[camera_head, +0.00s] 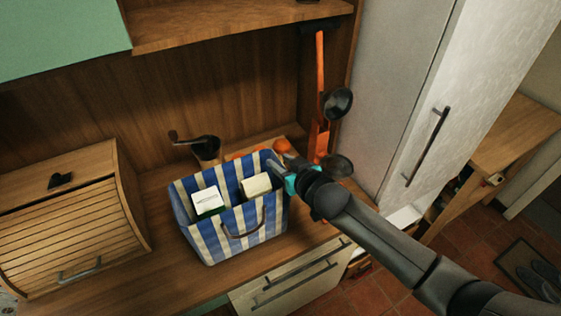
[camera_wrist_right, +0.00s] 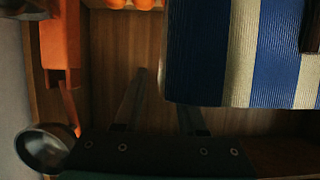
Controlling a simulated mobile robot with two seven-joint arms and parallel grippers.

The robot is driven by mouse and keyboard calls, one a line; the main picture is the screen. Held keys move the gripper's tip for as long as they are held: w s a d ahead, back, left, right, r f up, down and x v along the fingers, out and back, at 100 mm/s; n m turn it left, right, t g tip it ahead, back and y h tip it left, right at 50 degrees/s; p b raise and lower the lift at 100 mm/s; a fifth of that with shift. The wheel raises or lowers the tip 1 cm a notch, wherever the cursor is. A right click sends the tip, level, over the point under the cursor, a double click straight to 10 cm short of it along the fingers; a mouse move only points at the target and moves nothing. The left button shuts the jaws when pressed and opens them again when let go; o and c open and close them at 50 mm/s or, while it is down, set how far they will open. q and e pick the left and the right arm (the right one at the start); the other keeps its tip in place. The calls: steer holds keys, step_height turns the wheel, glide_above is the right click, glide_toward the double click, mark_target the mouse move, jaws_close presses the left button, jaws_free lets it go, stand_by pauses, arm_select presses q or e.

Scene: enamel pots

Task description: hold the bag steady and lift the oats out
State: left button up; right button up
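A blue-and-white striped bag (camera_head: 228,230) stands upright and open on the wooden counter, with a dark handle on its front. Inside are a white-topped carton with green sides (camera_head: 208,201) and a cream-coloured pack (camera_head: 256,187). I cannot tell from their labels which is the oats. My right gripper (camera_head: 277,168) is at the bag's right rim, and I cannot tell whether it touches. My left gripper is out of view.
A roll-front bread box (camera_head: 70,235) stands left of the bag. A grinder (camera_head: 206,148) and round orange items (camera_head: 282,146) are behind it. Orange-handled ladles (camera_head: 338,102) hang at the back right. A tall pale cabinet (camera_head: 410,90) rises on the right.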

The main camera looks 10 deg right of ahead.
steer(key=shift+w, duration=0.2)
steer(key=shift+c, duration=0.4)
jaws_close()
stand_by(1.0)
